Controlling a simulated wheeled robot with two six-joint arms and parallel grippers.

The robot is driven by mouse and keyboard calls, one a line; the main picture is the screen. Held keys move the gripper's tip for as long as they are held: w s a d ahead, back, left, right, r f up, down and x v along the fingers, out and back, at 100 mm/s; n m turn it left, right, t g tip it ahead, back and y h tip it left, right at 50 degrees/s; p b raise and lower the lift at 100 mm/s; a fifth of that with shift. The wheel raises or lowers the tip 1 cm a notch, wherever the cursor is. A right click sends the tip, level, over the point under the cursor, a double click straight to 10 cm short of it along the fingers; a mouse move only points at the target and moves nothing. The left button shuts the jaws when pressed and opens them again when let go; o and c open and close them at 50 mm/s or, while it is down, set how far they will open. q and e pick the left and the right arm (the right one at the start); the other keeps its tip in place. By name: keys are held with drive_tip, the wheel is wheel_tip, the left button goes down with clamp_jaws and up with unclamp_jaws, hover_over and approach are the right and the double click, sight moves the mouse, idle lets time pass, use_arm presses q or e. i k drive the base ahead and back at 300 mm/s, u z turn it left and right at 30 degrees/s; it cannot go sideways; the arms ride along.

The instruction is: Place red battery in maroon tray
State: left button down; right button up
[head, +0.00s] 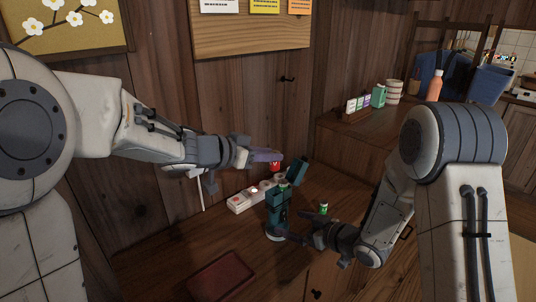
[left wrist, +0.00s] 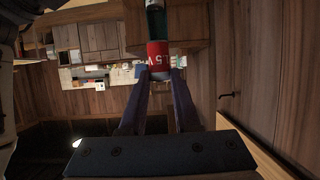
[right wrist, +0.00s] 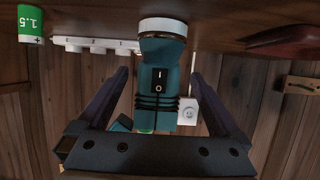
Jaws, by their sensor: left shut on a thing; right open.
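The red battery (head: 275,167) is held between the fingertips of my left gripper (head: 268,156), raised above the table; in the left wrist view it (left wrist: 158,52) shows part of its label. A teal flashlight (head: 277,216) stands upright on its pale head end, its teal cap (head: 297,171) tilted open beside the red battery. A green end shows at its open top. My right gripper (head: 292,238) is open, with its fingers on either side of the flashlight body (right wrist: 160,85); contact is unclear. The maroon tray (head: 221,276) lies empty at the table's front left.
A green battery (head: 323,208) stands right of the flashlight. A white power strip (head: 240,202) lies behind it, near the wooden wall. Bare table lies between the power strip and the tray. A side counter (head: 345,131) at the right holds boxes and a bottle.

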sight(222, 283)
drive_tip(key=k, duration=1)
